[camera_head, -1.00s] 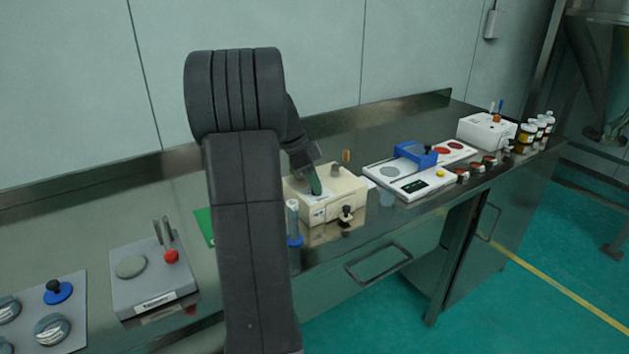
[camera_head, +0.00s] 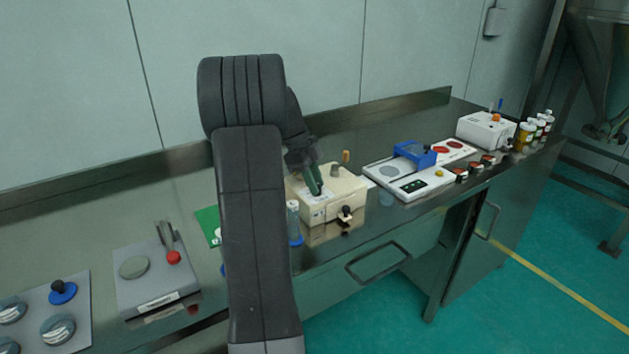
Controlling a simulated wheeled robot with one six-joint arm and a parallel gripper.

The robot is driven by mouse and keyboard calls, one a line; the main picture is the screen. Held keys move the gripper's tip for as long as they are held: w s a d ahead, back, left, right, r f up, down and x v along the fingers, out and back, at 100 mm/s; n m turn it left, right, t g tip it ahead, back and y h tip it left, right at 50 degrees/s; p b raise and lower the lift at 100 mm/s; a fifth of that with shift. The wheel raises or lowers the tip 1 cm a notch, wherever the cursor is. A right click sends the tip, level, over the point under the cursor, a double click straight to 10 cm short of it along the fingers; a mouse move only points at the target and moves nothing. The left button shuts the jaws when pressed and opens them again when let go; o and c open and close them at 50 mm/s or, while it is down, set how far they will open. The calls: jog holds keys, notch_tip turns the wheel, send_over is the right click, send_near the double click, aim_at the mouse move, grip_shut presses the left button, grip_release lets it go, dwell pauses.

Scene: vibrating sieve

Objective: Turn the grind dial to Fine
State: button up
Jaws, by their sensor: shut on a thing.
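The cream grinder box (camera_head: 344,204) sits on the steel bench near the middle of the view. My gripper (camera_head: 315,190) reaches down onto the left part of its top, with a green finger showing. It is shut on what seems to be the grind dial, which the fingers hide. The dial's setting and its Fine mark cannot be read. A grey round part (camera_head: 336,170) and a small orange-brown lever (camera_head: 346,156) stand at the back of the box. A dark knob (camera_head: 346,212) sticks out of its front.
A clear tube with a blue base (camera_head: 294,222) stands just left of the box, close to my arm. To the right are a white panel with a blue block (camera_head: 416,154) and a white machine (camera_head: 484,131). At left is a grey unit with a red ball lever (camera_head: 173,257).

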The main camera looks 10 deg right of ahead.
jog(key=o, duration=1)
jog(key=p+v, duration=0.1)
jog(key=v, duration=1.2)
jog(key=shift+a+r, duration=0.15)
jog(key=shift+r, duration=0.2)
jog(key=b+x, duration=0.1)
jog(key=x, duration=1.2)
jog(key=shift+f, duration=0.4)
jog(key=shift+r, duration=0.15)
